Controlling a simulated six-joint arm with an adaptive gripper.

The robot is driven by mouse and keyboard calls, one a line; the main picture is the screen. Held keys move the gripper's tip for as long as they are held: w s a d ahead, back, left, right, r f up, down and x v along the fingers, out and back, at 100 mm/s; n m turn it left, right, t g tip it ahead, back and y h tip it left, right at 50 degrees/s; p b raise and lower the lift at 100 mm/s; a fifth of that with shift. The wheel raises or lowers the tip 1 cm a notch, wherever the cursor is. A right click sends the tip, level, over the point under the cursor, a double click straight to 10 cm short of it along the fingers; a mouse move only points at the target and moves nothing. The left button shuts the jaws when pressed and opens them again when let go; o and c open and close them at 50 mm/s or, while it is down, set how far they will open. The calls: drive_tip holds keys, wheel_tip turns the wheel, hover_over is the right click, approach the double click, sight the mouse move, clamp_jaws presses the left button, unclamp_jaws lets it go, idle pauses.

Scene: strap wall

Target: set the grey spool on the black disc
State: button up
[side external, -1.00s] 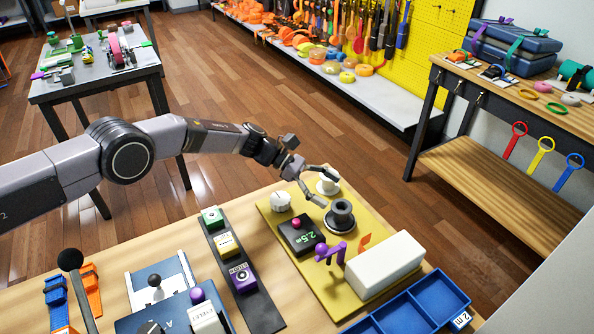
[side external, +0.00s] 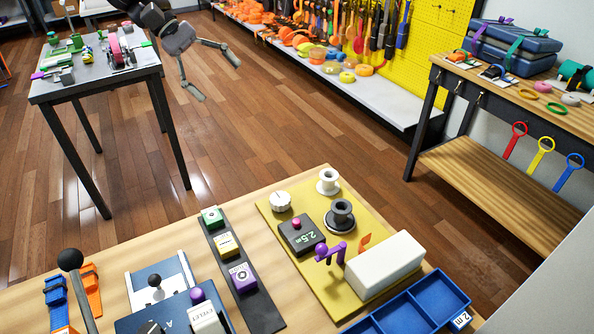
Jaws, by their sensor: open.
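The grey spool (side external: 341,209) stands upright on the yellow board. The black disc (side external: 336,230) shows as a dark round edge under the spool's lower flange, and the spool appears to rest on it. Most of the disc is hidden by the spool. My gripper (side external: 220,80) is open and empty, high at the upper left of the view, well away from the spool.
A white spool (side external: 328,181) stands just behind the grey one. A white knob (side external: 280,202), a dark display box (side external: 302,236), a purple lever (side external: 331,252) and a white block (side external: 384,265) share the yellow board (side external: 318,287). A blue tray (side external: 400,316) lies in front.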

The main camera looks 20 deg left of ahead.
drive_tip(key=s+a+r+m+t+y, duration=0.2)
drive_tip(key=s+a+r+m, duration=0.1)
drive_tip(key=s+a+r, duration=0.4)
drive_tip(key=s+a+r+m+t+y, duration=0.1)
drive_tip(key=s+a+r+m+y, duration=0.1)
drive_tip(key=s+a+r, duration=0.5)
drive_tip(key=s+a+f+m+t+y, duration=0.1)
drive_tip(key=s+a+f, duration=0.1)
drive_tip(key=s, duration=0.4)
drive_tip(key=s+a+f+m+t+y, duration=0.1)
drive_tip(key=s+a+f+m+y, duration=0.1)
drive_tip(key=s+a, duration=0.2)
drive_tip(key=s+a+f+m+t+y, duration=0.1)
drive_tip(key=s+a+f+m, duration=0.1)
drive_tip(key=s, duration=0.8)
drive_tip(key=shift+a+y, duration=0.4)
drive_tip(key=shift+r, duration=0.1)
